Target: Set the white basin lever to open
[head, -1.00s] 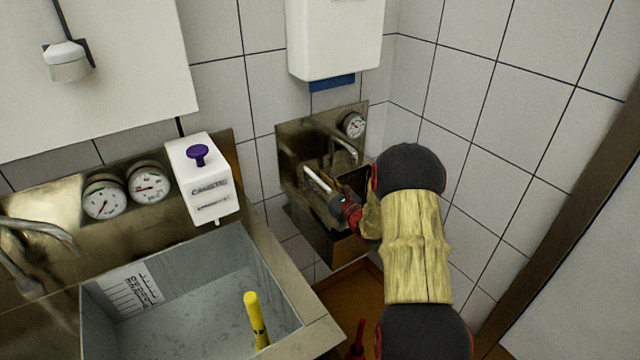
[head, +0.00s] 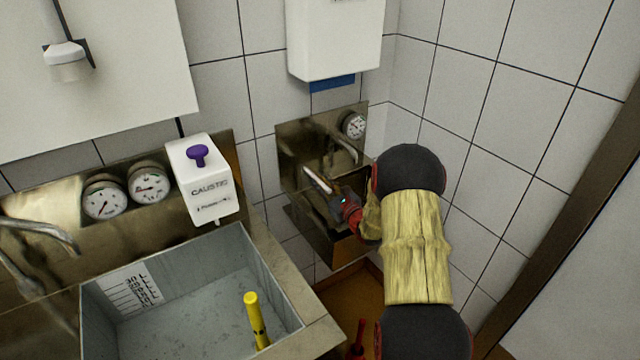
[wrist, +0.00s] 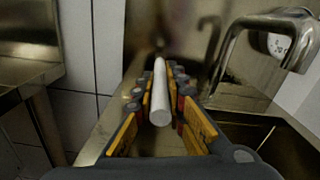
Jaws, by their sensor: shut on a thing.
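The white basin lever (head: 317,181) is a short white rod at the small metal wall basin (head: 322,235), below its bent tap (head: 345,150). In the wrist view the lever (wrist: 160,95) lies lengthwise between the orange-sided fingers of my gripper (wrist: 160,88). My gripper is shut on it, with the fingers along both sides. In the head view my gripper (head: 333,195) is small and partly hidden by my own arm. The lever's mount is not clear in either view.
A large sink (head: 190,290) with a yellow-handled tool (head: 256,318) stands at left. A white caustic dispenser (head: 205,180) with a purple knob sits behind it. A pressure gauge (head: 353,125) and white wall box (head: 335,38) are above the basin. Tiled wall closes the right.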

